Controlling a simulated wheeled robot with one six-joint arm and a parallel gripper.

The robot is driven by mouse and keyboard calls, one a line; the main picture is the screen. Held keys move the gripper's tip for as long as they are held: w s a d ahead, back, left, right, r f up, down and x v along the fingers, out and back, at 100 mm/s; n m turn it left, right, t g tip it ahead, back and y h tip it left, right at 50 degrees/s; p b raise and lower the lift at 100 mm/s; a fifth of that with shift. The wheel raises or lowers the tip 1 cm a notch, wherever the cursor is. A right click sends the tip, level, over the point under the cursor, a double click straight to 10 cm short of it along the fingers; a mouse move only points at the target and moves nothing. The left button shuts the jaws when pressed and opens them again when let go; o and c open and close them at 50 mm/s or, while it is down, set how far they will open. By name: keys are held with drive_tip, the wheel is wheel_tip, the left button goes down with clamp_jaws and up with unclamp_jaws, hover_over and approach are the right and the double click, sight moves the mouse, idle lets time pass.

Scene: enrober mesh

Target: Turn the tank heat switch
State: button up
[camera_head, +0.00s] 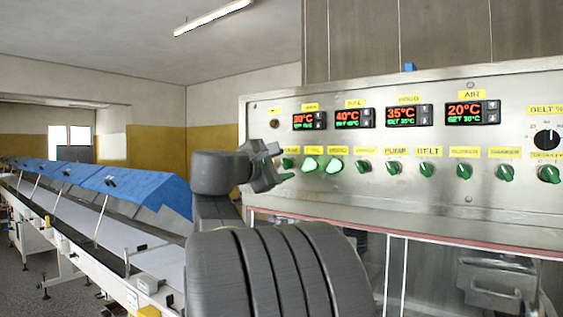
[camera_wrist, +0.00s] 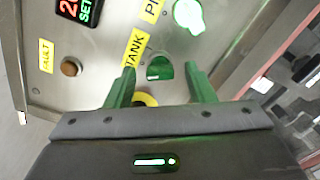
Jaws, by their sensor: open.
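The tank heat switch (camera_wrist: 160,68) is a dark green, unlit knob beside the yellow TANK label (camera_wrist: 134,48) in the wrist view. My gripper (camera_wrist: 159,76) is open, with one green finger on each side of the knob. I cannot tell whether the fingers touch it. In the head view my gripper (camera_head: 278,166) is at the left end of the panel's switch row and partly covers the tank switch. The TANK label (camera_head: 291,150) shows just above.
The steel control panel (camera_head: 430,190) carries several more green switches to the right. The pipe (camera_head: 310,164) and hood (camera_head: 335,166) switches glow. A brown fault lamp (camera_wrist: 71,67) is near the panel edge. A conveyor with blue covers (camera_head: 130,183) runs along the left.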

drive_tip(key=shift+w+d, duration=0.2)
drive_tip(key=shift+w, duration=0.05)
drive_tip(key=c, duration=1)
